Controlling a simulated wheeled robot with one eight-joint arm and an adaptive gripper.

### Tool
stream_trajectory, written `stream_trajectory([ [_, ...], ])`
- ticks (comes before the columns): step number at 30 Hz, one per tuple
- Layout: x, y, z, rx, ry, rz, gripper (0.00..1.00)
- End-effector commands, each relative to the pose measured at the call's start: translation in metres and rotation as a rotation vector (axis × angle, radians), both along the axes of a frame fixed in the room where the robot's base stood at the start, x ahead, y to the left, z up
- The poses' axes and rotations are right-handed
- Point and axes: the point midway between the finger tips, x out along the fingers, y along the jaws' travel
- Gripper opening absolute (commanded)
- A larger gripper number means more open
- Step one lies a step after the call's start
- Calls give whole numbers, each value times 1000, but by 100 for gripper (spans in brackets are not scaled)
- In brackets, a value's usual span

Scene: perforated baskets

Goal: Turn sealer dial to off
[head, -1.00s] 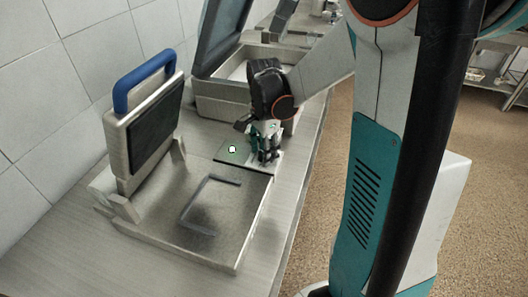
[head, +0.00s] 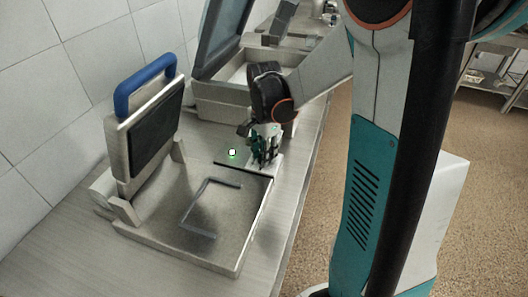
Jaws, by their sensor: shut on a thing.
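The sealer (head: 150,215) stands on the counter at the left with its blue-handled lid (head: 146,85) raised and its tray open toward me. At its far right corner is a dark panel with a small lit white-green spot (head: 232,153). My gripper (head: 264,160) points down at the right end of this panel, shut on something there. The dial itself is hidden by the fingers, so its setting cannot be read.
A second machine (head: 215,108) with its lid raised stands behind my gripper on the same counter (head: 291,215). A tiled wall (head: 40,130) runs along the left. A shelf rack (head: 495,75) stands at the far right, with open floor between.

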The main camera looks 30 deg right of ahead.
Motion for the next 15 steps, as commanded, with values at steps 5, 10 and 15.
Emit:
stream_trajectory([
  [5, 1, 0, 1, -1, 0, 139, 3],
  [10, 1, 0, 1, -1, 0, 299, 3],
  [15, 1, 0, 1, -1, 0, 461, 3],
])
